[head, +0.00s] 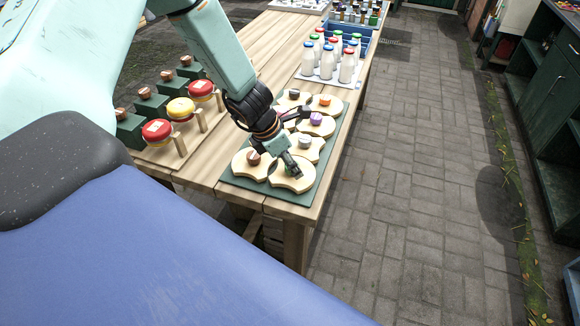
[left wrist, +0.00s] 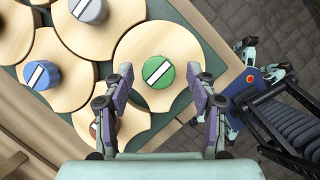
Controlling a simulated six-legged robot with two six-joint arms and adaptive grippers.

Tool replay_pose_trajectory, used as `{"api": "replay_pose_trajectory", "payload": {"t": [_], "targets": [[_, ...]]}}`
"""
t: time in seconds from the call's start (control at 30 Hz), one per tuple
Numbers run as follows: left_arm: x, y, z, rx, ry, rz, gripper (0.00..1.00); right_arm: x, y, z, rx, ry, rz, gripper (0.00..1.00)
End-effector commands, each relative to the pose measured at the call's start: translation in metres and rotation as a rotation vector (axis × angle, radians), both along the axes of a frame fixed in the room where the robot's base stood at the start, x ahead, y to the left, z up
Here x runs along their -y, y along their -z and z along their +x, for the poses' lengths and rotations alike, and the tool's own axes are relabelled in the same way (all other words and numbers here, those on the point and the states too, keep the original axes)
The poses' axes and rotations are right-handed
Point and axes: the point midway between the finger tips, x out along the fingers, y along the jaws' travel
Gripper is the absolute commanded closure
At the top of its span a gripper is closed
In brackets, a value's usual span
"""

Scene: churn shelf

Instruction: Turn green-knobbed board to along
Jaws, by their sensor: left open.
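The green-knobbed board is a pale round wooden board with a notched edge. In the left wrist view its green knob (left wrist: 158,72) has a white bar that runs diagonally. The board (left wrist: 145,42) lies on the green mat (left wrist: 182,103). In the head view the board (head: 296,184) is at the mat's near right corner, its knob hidden by my gripper. My left gripper (head: 296,174) is over it. In the left wrist view the open fingers (left wrist: 160,85) are on either side of the knob, with gaps. My right gripper is not in view.
Neighbouring boards carry a grey knob (left wrist: 90,10), a blue knob (left wrist: 42,75), a brown knob, and in the head view a purple knob (head: 316,118) and an orange knob (head: 325,100). Milk bottles (head: 346,66) stand behind. Red and yellow round things (head: 180,109) are at left. Paving (head: 400,200) lies right of the table.

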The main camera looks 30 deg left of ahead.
Motion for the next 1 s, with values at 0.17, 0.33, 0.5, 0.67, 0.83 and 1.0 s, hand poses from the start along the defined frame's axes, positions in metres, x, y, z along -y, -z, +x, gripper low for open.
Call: {"api": "replay_pose_trajectory", "payload": {"t": [0.17, 0.33, 0.5, 0.67, 0.83, 1.0], "targets": [[0.0009, 0.0035, 0.0013, 0.000, 0.000, 0.000, 0.42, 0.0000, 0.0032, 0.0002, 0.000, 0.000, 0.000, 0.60], [0.0009, 0.0028, 0.0012, 0.000, 0.000, 0.000, 0.42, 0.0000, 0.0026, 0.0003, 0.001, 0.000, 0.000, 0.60], [0.0009, 0.0028, 0.0011, 0.000, 0.000, 0.000, 0.53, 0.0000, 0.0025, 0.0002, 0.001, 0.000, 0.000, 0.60], [0.0009, 0.0028, 0.0011, 0.000, 0.000, 0.000, 0.66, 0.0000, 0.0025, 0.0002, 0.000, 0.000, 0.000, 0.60], [0.0012, 0.0031, 0.0006, -0.001, 0.000, -0.002, 0.81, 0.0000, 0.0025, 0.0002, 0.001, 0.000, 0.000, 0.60], [0.0008, 0.0035, 0.0002, -0.002, -0.001, 0.000, 0.95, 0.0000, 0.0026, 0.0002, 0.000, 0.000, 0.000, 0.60]]}}
